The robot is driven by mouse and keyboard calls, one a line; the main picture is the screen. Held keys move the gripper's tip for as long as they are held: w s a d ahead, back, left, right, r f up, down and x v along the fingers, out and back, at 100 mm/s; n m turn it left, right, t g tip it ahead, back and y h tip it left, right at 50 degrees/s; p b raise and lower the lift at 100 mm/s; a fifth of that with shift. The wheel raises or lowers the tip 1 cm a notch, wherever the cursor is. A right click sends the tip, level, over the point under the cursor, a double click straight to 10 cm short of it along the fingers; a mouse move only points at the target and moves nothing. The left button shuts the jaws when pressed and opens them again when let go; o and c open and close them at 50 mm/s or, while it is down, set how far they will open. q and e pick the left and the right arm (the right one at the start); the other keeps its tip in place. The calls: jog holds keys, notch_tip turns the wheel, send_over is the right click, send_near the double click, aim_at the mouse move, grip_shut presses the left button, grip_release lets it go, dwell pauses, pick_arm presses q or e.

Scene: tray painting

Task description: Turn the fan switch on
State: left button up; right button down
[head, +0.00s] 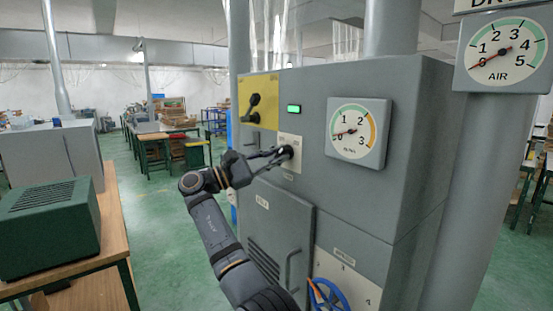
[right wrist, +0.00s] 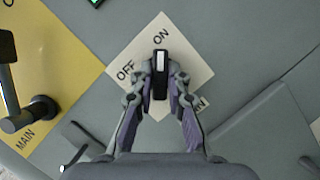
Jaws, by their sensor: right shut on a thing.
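The fan switch is a black knob with a white mark on a cream plate (right wrist: 185,50) on the grey cabinet front. In the right wrist view the knob (right wrist: 160,70) stands between my fingers, and its white mark points up toward the word ON. OFF is printed to the left. The label at the plate's lower right is partly hidden. My right gripper (right wrist: 161,85) is shut on the knob. In the head view it (head: 279,156) reaches the plate (head: 291,140) from the left. My left gripper is out of view.
A yellow MAIN panel (head: 272,82) with a black lever is up and left of the plate. A green lamp (head: 294,109) is lit above it.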

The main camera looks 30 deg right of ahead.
dwell(0.4)
jog(key=c, duration=1.3)
grip_release()
jog(key=shift+a, duration=0.1)
jog(key=v, duration=0.7)
jog(key=shift+w+a, duration=0.1)
